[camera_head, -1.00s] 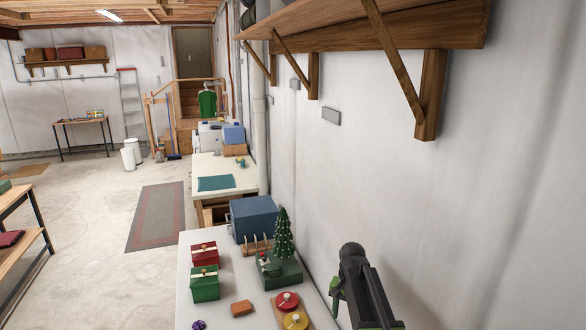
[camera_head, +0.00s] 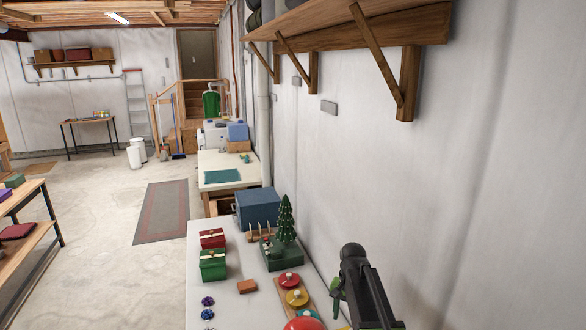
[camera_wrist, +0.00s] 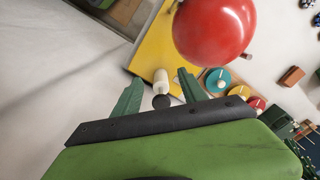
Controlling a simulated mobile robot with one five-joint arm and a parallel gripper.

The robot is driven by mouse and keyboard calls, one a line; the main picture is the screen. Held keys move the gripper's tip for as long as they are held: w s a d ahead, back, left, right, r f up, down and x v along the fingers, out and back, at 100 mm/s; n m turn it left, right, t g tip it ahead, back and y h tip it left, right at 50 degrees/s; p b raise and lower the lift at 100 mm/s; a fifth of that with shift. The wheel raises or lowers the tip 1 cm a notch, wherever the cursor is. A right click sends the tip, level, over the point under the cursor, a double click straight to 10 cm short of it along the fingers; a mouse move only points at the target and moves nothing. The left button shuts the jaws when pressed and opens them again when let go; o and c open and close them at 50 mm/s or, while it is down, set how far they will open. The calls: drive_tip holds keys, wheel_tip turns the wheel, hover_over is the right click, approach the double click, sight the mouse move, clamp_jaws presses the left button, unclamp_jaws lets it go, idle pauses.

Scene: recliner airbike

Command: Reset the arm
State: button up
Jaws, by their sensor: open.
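My gripper (camera_wrist: 160,90) shows in the wrist view with its two green fingers spread apart. A small white piece with a dark round end (camera_wrist: 161,82) shows in the gap between them; I cannot tell how far beyond the fingertips it lies. No finger is seen closed on it. In the head view my arm is folded up at the lower right, beside the white wall (camera_head: 430,180) and over the table's right edge. The fingertips are hard to make out there.
The white table (camera_head: 225,310) holds gift boxes (camera_head: 213,265), a small tree (camera_head: 286,220), a brown block (camera_head: 247,286), a board with colored knobs (camera_head: 291,290) and a red ball (camera_head: 304,324). A wooden shelf (camera_head: 350,35) juts from the wall above. Open floor (camera_head: 90,240) lies left.

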drive_tip(key=s+f+n+b, duration=0.5)
drive_tip(key=s+f+b, duration=0.4)
drive_tip(key=s, duration=0.5)
drive_tip(key=shift+s+f+b, duration=0.25)
drive_tip(key=shift+f+b, duration=0.15)
drive_tip(key=shift+f, duration=0.55)
drive_tip(key=shift+a, duration=0.1)
